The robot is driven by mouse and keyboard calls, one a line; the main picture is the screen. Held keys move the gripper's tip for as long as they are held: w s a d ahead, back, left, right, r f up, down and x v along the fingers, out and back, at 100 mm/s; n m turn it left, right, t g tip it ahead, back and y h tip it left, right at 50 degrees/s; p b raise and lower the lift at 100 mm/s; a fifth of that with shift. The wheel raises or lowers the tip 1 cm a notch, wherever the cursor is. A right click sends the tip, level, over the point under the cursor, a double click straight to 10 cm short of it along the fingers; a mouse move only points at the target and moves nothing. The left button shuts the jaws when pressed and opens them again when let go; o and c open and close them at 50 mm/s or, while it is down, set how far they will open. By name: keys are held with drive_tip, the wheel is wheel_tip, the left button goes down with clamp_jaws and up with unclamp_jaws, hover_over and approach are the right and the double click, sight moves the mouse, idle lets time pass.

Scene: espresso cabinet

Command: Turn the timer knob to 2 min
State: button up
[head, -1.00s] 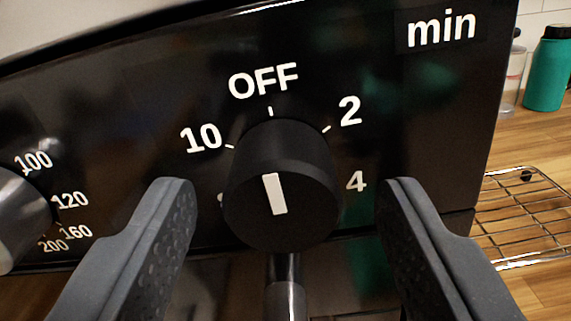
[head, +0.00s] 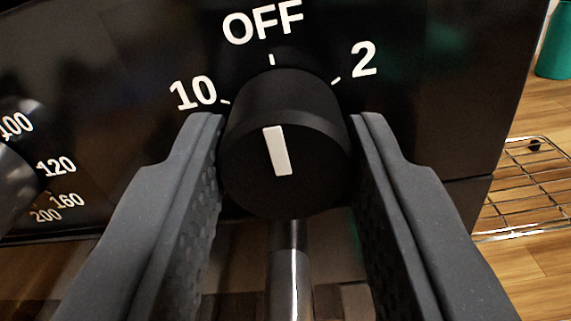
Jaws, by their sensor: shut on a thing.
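The black timer knob (head: 285,185) is in the middle of the head view, on a glossy black panel. Its white pointer line (head: 276,150) stands nearly upright, in line with the OFF mark (head: 263,22). The 2 mark (head: 363,59) is up and right of the knob, and the 10 mark (head: 193,92) is up and left. My gripper (head: 286,135) is shut on the knob, one finger against its left side and one against its right. The fingers hide the lower dial marks, including the 4.
A second knob (head: 14,195) with temperature numbers is at the left edge. A metal bar (head: 290,270) sticks out below the timer knob. A wire rack (head: 528,185) lies on the wooden counter at right, with a green bottle (head: 557,45) behind.

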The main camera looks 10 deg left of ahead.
drive_tip(key=shift+m, duration=0.3)
drive_tip(key=shift+d+m, duration=0.1)
drive_tip(key=shift+m, duration=0.3)
drive_tip(key=m, duration=0.1)
drive_tip(key=m+b, duration=0.1)
drive_tip(key=m, duration=0.1)
drive_tip(key=shift+f, duration=0.25)
drive_tip(key=m+b, duration=0.4)
drive_tip(key=m, duration=0.1)
drive_tip(key=shift+m+b, duration=0.8)
drive_tip(key=shift+m, duration=0.3)
drive_tip(key=shift+f, duration=0.1)
drive_tip(key=o, duration=1)
drive_tip(key=shift+r, duration=0.2)
